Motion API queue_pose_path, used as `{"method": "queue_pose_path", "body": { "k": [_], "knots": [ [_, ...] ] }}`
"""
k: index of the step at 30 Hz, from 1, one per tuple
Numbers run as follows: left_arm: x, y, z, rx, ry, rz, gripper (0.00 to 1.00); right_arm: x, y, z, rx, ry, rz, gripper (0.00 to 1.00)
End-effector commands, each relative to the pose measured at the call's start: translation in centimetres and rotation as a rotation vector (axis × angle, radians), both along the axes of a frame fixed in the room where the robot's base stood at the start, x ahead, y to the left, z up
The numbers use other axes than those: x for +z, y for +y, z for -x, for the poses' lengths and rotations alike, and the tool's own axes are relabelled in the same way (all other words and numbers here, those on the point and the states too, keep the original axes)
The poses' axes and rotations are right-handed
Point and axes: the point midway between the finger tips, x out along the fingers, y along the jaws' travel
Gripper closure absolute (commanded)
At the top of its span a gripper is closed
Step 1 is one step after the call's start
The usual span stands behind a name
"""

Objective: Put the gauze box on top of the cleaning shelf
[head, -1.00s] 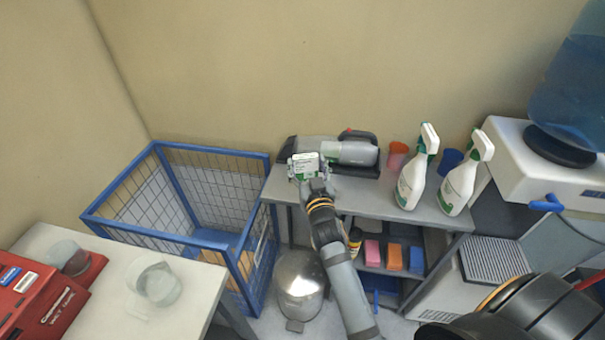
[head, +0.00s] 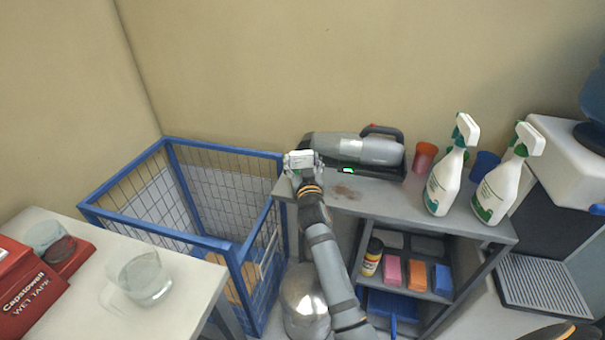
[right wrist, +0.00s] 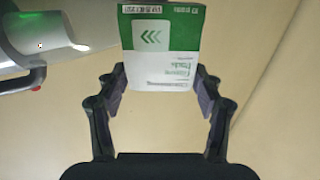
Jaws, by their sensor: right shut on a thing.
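The gauze box is white and green (head: 301,158). It is at the left end of the cleaning shelf's top (head: 395,198), left of the handheld vacuum. My right gripper (head: 302,169) is shut on it. In the right wrist view the box (right wrist: 160,48) sits upright between the two fingers (right wrist: 160,95), its printed face toward the camera and its print upside down. Whether its underside touches the shelf top, I cannot tell. My left gripper is not in view.
A grey handheld vacuum (head: 360,150) lies at the back of the shelf top. Two spray bottles (head: 447,170) and orange (head: 424,157) and blue cups (head: 483,165) stand at right. A blue wire cage (head: 190,240) adjoins the shelf's left.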

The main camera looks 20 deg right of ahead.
Motion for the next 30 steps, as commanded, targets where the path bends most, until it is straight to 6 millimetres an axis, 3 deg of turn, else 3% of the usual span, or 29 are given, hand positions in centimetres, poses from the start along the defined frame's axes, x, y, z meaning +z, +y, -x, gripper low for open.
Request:
{"method": "queue_pose_path", "body": {
  "k": [1, 2, 14, 15, 19, 30],
  "knots": [
    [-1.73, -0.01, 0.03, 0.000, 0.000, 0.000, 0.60, -2.12, -0.02, 0.05, 0.000, 0.003, 0.001, 0.52],
    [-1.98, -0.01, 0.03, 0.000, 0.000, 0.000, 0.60, -2.44, -0.02, 0.05, 0.000, 0.004, 0.002, 0.52],
    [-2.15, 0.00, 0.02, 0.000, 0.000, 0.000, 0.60, -2.68, -0.01, 0.07, 0.000, 0.002, 0.001, 0.52],
    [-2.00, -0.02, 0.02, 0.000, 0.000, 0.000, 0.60, -2.52, 0.00, 0.07, 0.000, 0.002, 0.001, 0.29],
    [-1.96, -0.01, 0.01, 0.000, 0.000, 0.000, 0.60, -2.49, 0.00, 0.08, 0.000, 0.003, 0.000, 0.11],
    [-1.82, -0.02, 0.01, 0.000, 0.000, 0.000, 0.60, -2.35, 0.00, 0.08, 0.000, 0.002, 0.001, 0.10]
  ]
}}
